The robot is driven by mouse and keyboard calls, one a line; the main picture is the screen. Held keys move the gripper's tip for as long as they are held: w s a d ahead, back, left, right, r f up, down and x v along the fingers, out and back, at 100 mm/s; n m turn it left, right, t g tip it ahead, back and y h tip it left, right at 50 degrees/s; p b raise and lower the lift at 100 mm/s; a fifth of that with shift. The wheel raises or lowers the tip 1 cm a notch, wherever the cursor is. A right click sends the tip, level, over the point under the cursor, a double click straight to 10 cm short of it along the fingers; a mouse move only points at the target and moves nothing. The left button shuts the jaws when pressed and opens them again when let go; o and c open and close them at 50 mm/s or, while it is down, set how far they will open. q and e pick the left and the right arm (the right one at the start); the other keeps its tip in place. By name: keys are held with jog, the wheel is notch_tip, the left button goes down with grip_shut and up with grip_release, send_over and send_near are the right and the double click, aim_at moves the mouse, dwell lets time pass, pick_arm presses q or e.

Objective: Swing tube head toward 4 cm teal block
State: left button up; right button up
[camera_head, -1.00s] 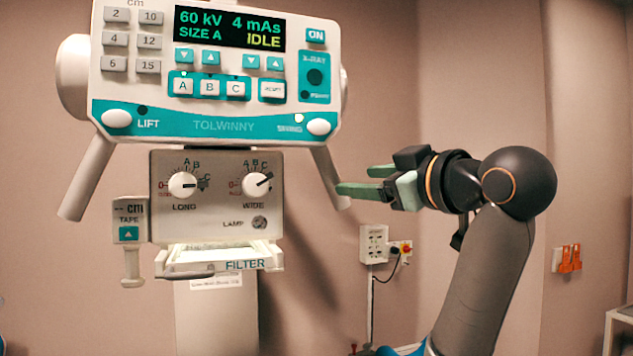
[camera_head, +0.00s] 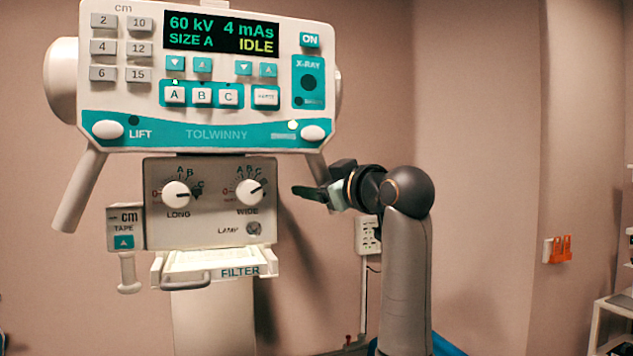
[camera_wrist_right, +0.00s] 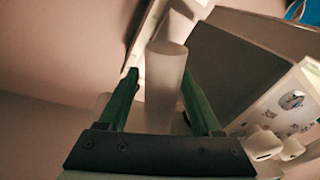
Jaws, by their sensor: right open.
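The tube head (camera_head: 205,135) is a white and teal unit whose display reads IDLE. Its left handle (camera_head: 78,190) slants down in the head view, and its right handle (camera_head: 316,164) shows just above my right gripper (camera_head: 312,194). In the right wrist view the green fingers of my right gripper (camera_wrist_right: 160,78) are open, with the pale handle (camera_wrist_right: 165,85) seen between them. The fingers are not closed on it, and I cannot tell whether they touch it. My left gripper is not in view. I see no teal block.
The collimator box (camera_head: 210,215) with two dials hangs under the panel, with a filter tray (camera_head: 215,265) below. A wall socket (camera_head: 368,236) is behind my right arm. A white shelf (camera_head: 600,325) stands at the far right.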

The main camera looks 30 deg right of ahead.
grip_shut()
dwell(0.4)
dwell(0.9)
